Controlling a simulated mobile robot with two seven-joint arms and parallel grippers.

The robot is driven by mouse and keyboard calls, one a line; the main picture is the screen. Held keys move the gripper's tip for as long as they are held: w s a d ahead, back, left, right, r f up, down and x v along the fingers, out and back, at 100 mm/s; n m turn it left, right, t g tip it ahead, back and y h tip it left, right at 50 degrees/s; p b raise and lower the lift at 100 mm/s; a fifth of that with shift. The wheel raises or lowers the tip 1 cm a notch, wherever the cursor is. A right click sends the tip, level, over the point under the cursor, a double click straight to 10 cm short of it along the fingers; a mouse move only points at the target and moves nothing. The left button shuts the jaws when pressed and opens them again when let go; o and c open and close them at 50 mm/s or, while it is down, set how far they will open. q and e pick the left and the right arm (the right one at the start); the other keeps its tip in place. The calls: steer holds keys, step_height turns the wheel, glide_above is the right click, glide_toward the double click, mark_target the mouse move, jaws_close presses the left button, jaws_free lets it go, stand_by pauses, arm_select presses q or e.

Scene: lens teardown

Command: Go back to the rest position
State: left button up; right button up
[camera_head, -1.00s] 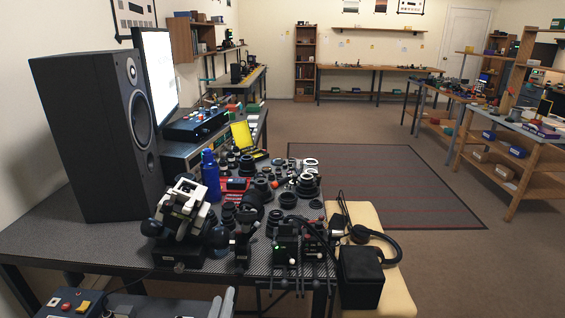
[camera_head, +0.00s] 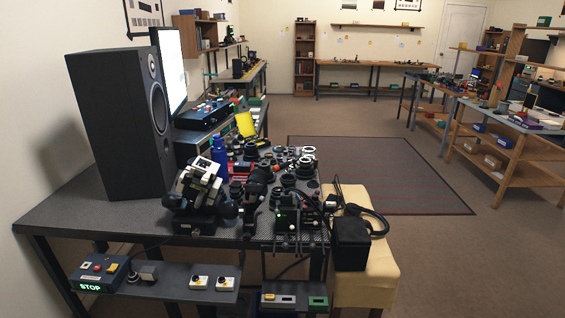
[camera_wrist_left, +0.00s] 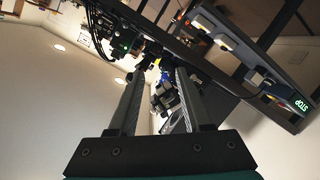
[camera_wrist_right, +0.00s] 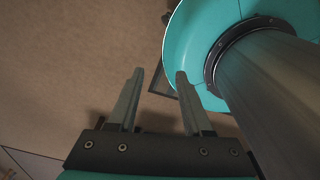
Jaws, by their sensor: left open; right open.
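My left gripper (camera_wrist_left: 160,75) is open and empty in the left wrist view, with its fingers apart. The underside and edge of the workbench and its lower shelf show beyond it. My right gripper (camera_wrist_right: 158,75) is open and empty in the right wrist view. Brown carpet lies beyond its fingers, and a teal and grey part of my own body is close at its right. Neither gripper shows in the head view now.
The dark workbench (camera_head: 85,215) holds a speaker (camera_head: 120,120), a blue bottle (camera_head: 220,160) and many lens parts. Its lower shelf carries a STOP box (camera_head: 98,272). A cream stool (camera_head: 375,275) stands at the bench's right. The carpet beyond is clear, with a dark rug (camera_head: 375,170).

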arm_select(q)
steer(key=s+a+f+m+g+p, duration=0.15)
steer(key=s+f+m+g, duration=0.4)
steer(key=s+f, duration=0.95)
steer(key=s+a+f+m+g, duration=0.1)
steer(key=s+f+g, duration=0.1)
steer(key=s, duration=0.6)
steer(key=s+a+f+m+g+y+p, duration=0.1)
steer(key=s+f+g, duration=0.2)
steer(key=s, duration=0.6)
steer(key=s+a+f+m+g+p, duration=0.1)
steer(key=s+g, duration=0.3)
steer(key=s, duration=0.5)
steer(key=shift+s+a+f+m, duration=0.3)
steer(key=shift+a+f, duration=0.2)
steer(key=shift+f, duration=0.25)
arm_select(e)
steer(key=r, duration=0.2)
steer(key=w+r, duration=0.1)
steer(key=r, duration=0.1)
steer(key=shift+r, duration=0.1)
